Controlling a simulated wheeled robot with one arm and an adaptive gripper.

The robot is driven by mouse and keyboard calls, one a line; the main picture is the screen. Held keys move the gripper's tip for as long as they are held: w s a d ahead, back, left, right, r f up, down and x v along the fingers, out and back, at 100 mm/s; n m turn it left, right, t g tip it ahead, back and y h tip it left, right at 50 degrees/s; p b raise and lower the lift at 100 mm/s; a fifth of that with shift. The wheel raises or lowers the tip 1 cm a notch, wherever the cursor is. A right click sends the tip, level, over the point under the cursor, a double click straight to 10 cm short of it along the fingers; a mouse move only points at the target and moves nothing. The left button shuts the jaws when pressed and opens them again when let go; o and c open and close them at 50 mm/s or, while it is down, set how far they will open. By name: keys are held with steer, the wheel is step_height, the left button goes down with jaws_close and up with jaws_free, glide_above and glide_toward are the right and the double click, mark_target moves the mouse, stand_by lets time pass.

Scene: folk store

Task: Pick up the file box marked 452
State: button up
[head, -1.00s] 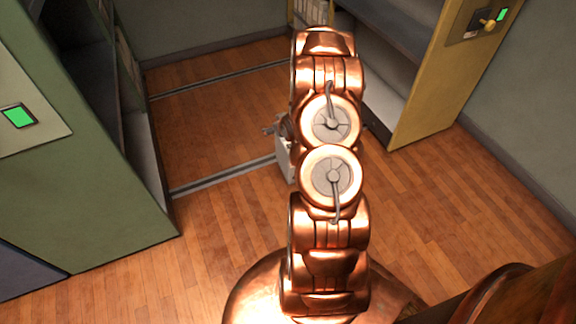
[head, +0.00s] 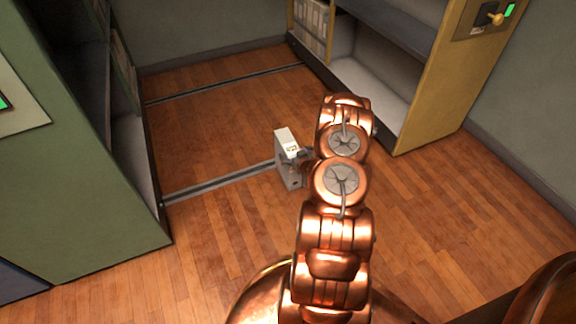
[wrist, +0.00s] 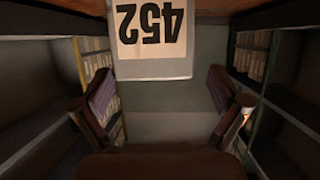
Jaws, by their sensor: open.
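The file box (head: 289,172) is pale grey and white and stands on the wooden floor by a metal floor rail, at the middle of the head view. In the wrist view its white label (wrist: 151,35) reads 452 upside down, at the top centre. My gripper (wrist: 161,98) is open, with one dark finger at each side of the wrist view. The box lies ahead, horizontally between the fingers but higher in that picture. In the head view my gripper is beside the box's right side, partly hidden by my arm. I cannot tell whether they touch.
A green shelf unit (head: 85,195) stands at the left and a yellow one (head: 436,85) at the right. White files (head: 312,22) fill part of the right unit. Floor rails (head: 222,182) cross the aisle. The floor between the units is mostly clear.

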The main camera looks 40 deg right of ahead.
mark_target(291, 147)
steer(key=shift+d+r+b+x, duration=0.15)
steer(key=shift+b+x, duration=0.25)
steer(key=shift+x, duration=0.55)
steer(key=shift+d+r+b+x, duration=0.15)
steer(key=shift+b+x, duration=0.25)
steer(key=shift+x, duration=0.5)
steer(key=shift+d+r+b+x, duration=0.15)
steer(key=shift+b+x, duration=0.25)
steer(key=shift+x, duration=0.55)
steer(key=shift+a, duration=0.1)
steer(key=shift+c, duration=0.4)
jaws_close()
steer(key=shift+r, duration=0.1)
